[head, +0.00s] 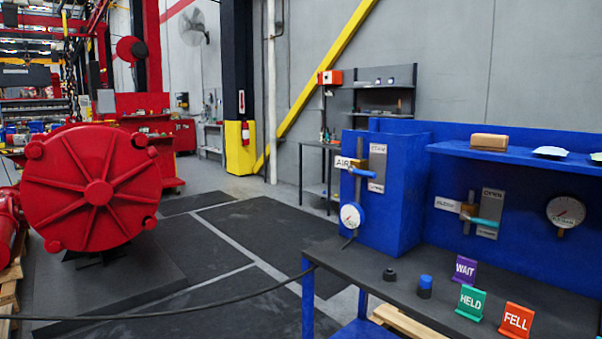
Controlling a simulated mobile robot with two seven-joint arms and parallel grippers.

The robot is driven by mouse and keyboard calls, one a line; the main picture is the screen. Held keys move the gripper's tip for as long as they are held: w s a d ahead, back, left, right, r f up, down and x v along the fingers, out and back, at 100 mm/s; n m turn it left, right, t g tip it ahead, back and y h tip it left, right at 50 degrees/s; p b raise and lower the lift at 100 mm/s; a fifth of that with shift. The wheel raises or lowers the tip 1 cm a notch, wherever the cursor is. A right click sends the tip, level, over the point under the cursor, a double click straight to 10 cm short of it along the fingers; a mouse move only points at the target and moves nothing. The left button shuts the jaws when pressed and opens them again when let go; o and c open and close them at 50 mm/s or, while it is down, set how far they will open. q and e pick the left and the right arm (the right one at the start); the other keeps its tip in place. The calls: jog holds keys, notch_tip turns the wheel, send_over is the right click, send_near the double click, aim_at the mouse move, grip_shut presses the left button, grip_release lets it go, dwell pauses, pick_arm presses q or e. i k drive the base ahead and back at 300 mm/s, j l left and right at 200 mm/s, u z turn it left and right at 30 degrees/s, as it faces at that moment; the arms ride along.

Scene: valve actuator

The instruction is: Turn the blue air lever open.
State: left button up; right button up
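The blue air lever (363,172) is on the front of the blue cabinet at the left end of the bench. It lies about level, pointing right from a brass-coloured valve body (358,163). A white AIR label (342,162) is to its left. A grey plate (377,168) with a small sign, partly readable, is behind it. A round white gauge (351,215) is below the lever. Neither of my grippers is in the head view.
A teal lever (485,222) and another gauge (566,211) are on the blue back panel. WAIT (465,269), HELD (470,302) and FELL (516,320) signs stand on the dark bench top (400,270). A black hose (180,310) crosses low. A large red drum (97,194) is left; the floor between is clear.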

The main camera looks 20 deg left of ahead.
aim_at(351, 168)
jog(key=u, duration=0.45)
jog(key=i+j+z, duration=0.1)
jog(key=i+z, duration=0.3)
jog(key=i, duration=0.15)
jog(key=i+j+z, duration=0.25)
jog(key=i+z, duration=0.15)
jog(key=i, duration=0.15)
